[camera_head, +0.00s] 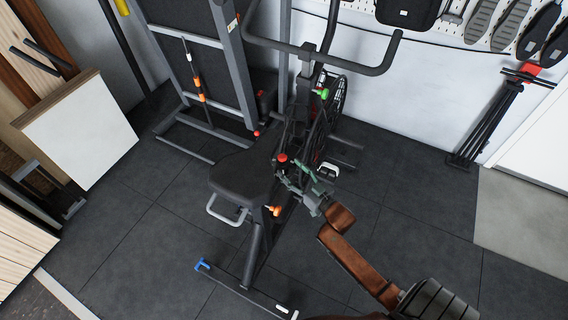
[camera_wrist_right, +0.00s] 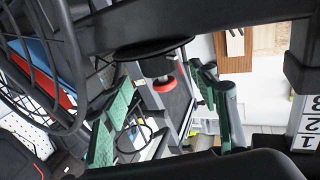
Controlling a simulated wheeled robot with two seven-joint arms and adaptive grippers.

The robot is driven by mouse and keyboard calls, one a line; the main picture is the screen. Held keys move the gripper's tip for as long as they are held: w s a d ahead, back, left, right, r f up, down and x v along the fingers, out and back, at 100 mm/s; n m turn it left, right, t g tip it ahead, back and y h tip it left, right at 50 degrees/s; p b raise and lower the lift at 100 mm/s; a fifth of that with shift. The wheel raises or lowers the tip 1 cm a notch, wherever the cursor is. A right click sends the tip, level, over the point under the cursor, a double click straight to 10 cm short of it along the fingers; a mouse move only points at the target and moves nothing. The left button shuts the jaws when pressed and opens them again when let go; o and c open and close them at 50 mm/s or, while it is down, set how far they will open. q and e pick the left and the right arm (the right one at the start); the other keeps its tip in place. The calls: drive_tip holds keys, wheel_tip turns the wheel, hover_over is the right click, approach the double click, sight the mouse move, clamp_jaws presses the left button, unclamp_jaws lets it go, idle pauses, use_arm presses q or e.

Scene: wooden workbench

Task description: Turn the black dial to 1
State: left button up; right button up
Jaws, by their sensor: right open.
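An exercise bike stands in mid-picture in the head view. A dark knob with a red top (camera_head: 282,159) sits on its frame, in front of the seat. In the wrist view a round black part (camera_wrist_right: 152,48) with a short stem and red ring (camera_wrist_right: 164,85) shows between my fingers. I cannot tell for sure whether this is the black dial. My right gripper (camera_head: 300,177) is open beside the bike frame, close to the red-topped knob. Its green fingers (camera_wrist_right: 166,88) lie apart in the wrist view, with no clear contact. My left gripper is out of view.
A white label with black numbers (camera_wrist_right: 309,122) shows at the wrist view's right edge. The black seat (camera_head: 240,176), handlebar (camera_head: 350,68) and an orange knob (camera_head: 274,210) surround the gripper. Dark floor (camera_head: 420,220) is clear at the right.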

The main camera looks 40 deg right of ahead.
drive_tip(key=s, duration=0.6)
drive_tip(key=shift+s, duration=0.4)
